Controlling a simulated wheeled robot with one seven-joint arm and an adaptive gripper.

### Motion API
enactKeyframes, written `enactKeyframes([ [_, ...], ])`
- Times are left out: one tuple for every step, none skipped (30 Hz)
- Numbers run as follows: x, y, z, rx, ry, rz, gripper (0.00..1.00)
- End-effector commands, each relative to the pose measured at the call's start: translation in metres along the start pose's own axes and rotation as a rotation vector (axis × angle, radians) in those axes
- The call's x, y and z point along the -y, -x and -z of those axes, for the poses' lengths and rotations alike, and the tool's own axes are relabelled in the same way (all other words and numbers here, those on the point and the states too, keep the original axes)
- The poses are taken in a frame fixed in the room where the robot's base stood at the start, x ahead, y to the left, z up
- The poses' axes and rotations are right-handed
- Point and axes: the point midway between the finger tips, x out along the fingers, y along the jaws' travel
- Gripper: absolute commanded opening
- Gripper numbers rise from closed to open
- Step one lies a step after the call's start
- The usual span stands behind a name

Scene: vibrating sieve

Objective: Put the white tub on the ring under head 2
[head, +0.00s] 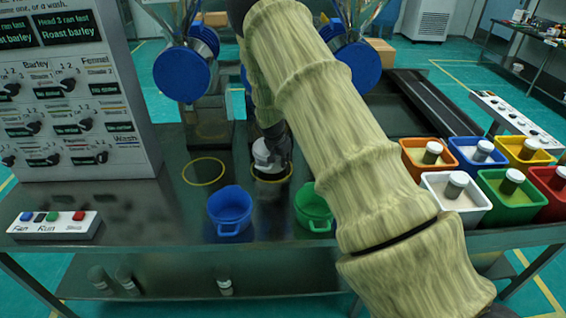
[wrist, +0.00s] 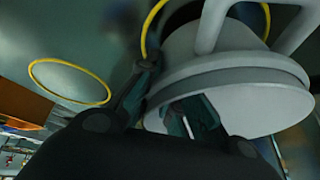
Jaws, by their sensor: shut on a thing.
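My gripper (head: 277,145) is shut on the white tub (head: 262,154), gripping it by its wall near the rim. In the wrist view the tub (wrist: 235,95) fills the right side, with one finger outside the wall and one against its inner or under side; I cannot tell which. In the head view the tub is over or on a yellow ring (head: 272,179) on the dark bench. The ring also shows partly behind the tub in the wrist view (wrist: 149,30). I cannot tell whether the tub touches the bench. A second yellow ring (head: 203,172) lies empty to the left.
A blue tub (head: 230,212) and a green tub (head: 314,209) stand near the bench's front edge. Blue round parts (head: 181,75) hang at the back. Several coloured bins (head: 455,195) stand at right. A control panel (head: 80,95) and button box (head: 52,226) are at left.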

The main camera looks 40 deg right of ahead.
Motion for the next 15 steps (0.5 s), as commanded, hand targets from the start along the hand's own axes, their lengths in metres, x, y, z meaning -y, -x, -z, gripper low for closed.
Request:
enactKeyframes([
  [-0.001, -0.004, -0.002, 0.001, 0.000, -0.001, 0.00],
  [-0.001, -0.007, -0.003, 0.001, 0.001, -0.002, 0.00],
  [-0.001, -0.010, -0.005, 0.001, 0.001, -0.002, 0.00],
  [-0.001, -0.013, -0.005, 0.001, 0.000, -0.002, 0.00],
  [-0.002, -0.015, -0.006, 0.001, 0.000, -0.001, 0.00],
  [-0.002, -0.017, -0.007, 0.001, 0.000, -0.001, 0.00],
  [-0.002, -0.018, -0.007, 0.001, 0.000, -0.001, 0.00],
  [-0.001, -0.018, -0.008, 0.001, 0.000, 0.000, 0.00],
  [-0.001, -0.018, -0.008, 0.000, 0.000, 0.000, 0.00],
  [-0.001, -0.018, -0.008, 0.000, 0.000, 0.000, 0.00],
  [-0.001, -0.018, -0.008, 0.000, 0.000, 0.000, 0.00],
  [-0.001, -0.018, -0.008, 0.000, 0.000, 0.000, 0.00],
  [-0.001, -0.018, -0.008, 0.000, 0.000, 0.000, 0.00],
  [-0.001, -0.018, -0.008, 0.000, 0.000, 0.000, 0.00],
  [-0.001, -0.019, -0.008, 0.000, -0.001, 0.000, 0.00],
])
